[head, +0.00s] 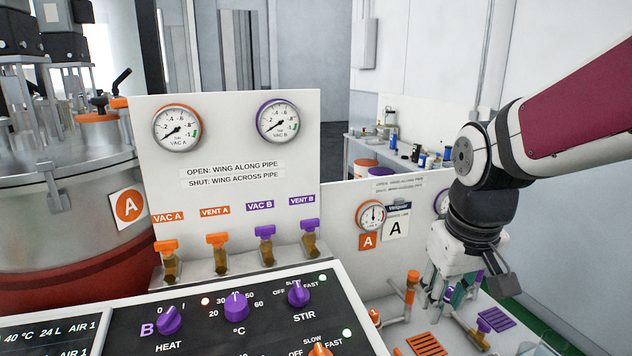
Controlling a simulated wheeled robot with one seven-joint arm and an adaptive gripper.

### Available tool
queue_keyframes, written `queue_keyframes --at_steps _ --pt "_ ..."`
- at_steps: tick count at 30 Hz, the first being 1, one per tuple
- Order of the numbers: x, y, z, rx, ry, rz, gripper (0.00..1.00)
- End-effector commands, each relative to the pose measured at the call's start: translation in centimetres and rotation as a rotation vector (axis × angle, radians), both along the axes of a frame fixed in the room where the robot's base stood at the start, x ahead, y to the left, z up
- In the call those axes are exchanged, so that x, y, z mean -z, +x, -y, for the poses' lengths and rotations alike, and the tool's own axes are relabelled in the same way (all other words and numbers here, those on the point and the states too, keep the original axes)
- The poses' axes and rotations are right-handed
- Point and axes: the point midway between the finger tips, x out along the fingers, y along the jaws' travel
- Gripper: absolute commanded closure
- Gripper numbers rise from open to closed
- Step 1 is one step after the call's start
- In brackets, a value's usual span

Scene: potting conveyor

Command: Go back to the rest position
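My gripper (441,296) hangs at the right of the head view, at the end of my maroon and white arm, pointing down. It is in front of the lower white panel (345,205) and above the bench area with orange and purple fittings. Its fingers are small and overlap the fittings behind, so I cannot tell whether they are open or shut. I see no object clearly held in it.
A control box (240,320) with purple knobs fills the near foreground. Behind it stands a gauge panel (235,140) with orange and purple valves along its foot. A large steel vessel (65,215) stands left. An orange slotted drain (426,344) lies below my gripper.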

Motion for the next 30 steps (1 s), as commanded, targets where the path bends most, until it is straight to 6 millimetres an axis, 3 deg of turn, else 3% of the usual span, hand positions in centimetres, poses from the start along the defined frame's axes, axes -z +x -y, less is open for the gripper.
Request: queue_keyframes --at_steps 6,15,21,30 --pt "-3.1 -6.2 0.0 0.063 0.018 0.097 0.71" --pt "-3.9 -12.8 0.0 0.134 0.054 0.197 0.71" --pt "-3.7 -14.2 0.0 0.149 0.064 0.219 0.71" --pt "-3.7 -14.2 0.0 0.149 0.064 0.219 0.71"
